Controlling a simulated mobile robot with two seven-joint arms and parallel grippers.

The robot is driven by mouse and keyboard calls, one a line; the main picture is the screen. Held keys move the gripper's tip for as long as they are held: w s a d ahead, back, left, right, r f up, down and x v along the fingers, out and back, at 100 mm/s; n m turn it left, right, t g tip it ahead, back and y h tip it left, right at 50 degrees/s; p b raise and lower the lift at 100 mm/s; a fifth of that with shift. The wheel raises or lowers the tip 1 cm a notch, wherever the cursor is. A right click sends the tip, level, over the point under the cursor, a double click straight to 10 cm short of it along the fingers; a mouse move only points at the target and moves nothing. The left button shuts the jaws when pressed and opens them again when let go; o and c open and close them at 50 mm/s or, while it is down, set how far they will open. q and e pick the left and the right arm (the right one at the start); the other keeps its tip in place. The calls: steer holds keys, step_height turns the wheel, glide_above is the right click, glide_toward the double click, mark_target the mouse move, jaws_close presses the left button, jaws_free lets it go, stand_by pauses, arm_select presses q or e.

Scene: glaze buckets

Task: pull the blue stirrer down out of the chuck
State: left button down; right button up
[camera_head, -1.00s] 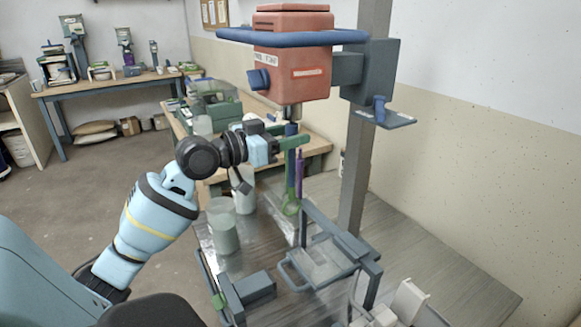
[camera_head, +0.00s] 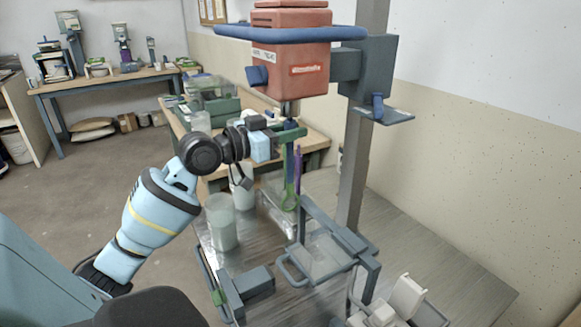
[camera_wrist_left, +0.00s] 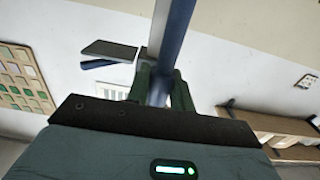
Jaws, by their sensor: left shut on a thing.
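The blue stirrer (camera_wrist_left: 172,45) shows in the left wrist view as a long blue-grey shaft running up between my green fingers. In the head view, its dark blue upper part (camera_head: 289,125) is just below the red mixer head (camera_head: 290,70). The chuck (camera_head: 289,107) is under that head; the join with the stirrer is too small to judge. My left gripper (camera_head: 290,134) is shut on the stirrer a little below the chuck; its fingers also show in the left wrist view (camera_wrist_left: 160,88). The stirrer's lower end cannot be told apart clearly. My right gripper is not in view.
Pale cylinders (camera_head: 221,222) stand at left below. A grey post (camera_head: 358,150) rises at right. A dark frame (camera_head: 338,240) stands below the mixer.

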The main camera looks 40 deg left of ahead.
arm_select(q)
steer(key=shift+f+b, duration=0.85)
steer(key=shift+f, duration=0.95)
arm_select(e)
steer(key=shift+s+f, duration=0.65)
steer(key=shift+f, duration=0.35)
arm_select(q)
steer(key=b+v, duration=0.1)
steer(key=v, duration=1)
steer(key=shift+b, duration=0.3)
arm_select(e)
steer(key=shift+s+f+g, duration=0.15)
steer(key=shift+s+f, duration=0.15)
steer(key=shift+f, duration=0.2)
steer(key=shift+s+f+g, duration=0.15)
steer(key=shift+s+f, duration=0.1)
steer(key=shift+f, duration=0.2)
arm_select(q)
steer(key=shift+r, duration=0.1)
steer(key=shift+s, duration=0.1)
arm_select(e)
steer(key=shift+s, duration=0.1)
